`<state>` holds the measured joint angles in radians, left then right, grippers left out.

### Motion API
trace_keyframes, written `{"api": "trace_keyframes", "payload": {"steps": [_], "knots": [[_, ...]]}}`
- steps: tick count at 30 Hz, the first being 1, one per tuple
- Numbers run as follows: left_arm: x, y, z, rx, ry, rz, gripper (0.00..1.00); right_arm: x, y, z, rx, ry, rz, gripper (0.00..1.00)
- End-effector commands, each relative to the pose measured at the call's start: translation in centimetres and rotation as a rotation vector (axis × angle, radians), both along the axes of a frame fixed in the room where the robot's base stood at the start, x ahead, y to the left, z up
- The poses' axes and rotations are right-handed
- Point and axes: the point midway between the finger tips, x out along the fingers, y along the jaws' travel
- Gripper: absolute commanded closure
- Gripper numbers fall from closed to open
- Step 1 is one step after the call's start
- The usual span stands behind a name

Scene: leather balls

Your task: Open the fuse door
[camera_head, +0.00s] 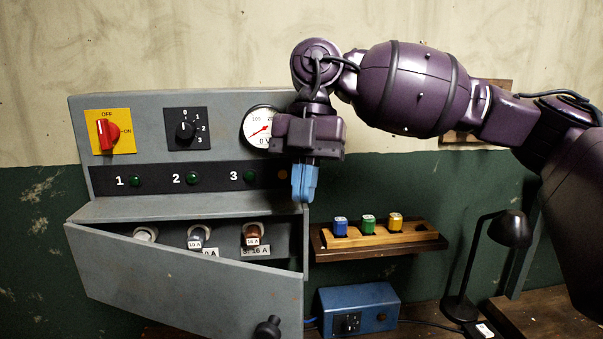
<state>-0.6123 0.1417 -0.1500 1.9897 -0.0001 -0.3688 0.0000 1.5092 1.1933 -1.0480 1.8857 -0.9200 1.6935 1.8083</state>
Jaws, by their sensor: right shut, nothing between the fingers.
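The fuse door (190,285) is a grey panel low on the grey control cabinet (230,110). It stands part open: its left edge is at the cabinet and its right edge stands out toward me. A dark round knob (268,328) sits near its lower right, cut by the picture's bottom edge. My right gripper (304,198) has blue fingers, shut and empty, pointing down at the cabinet's right edge, above the door and apart from the knob. My left gripper is not in view.
A wooden rack (380,245) with blue, green and yellow fuses is on the wall at right. A red switch (108,131), a dial (185,131) and a gauge (259,129) are on the cabinet's upper face.

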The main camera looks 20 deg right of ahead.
Motion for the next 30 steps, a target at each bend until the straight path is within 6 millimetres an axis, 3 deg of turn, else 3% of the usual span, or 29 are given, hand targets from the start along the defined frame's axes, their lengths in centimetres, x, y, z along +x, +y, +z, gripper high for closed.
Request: {"api": "trace_keyframes", "payload": {"steps": [10, 19, 30], "knots": [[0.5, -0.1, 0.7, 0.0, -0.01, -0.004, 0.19, -1.9, 1.5, -5.7, 0.001, 0.003, 0.002, 1.0], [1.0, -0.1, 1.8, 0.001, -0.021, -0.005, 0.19, -4.4, 3.6, -5.7, 0.001, 0.0, 0.002, 1.0], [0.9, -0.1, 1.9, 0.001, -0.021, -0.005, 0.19, -4.9, 4.0, -5.8, 0.001, 0.001, 0.0, 1.0]]}}
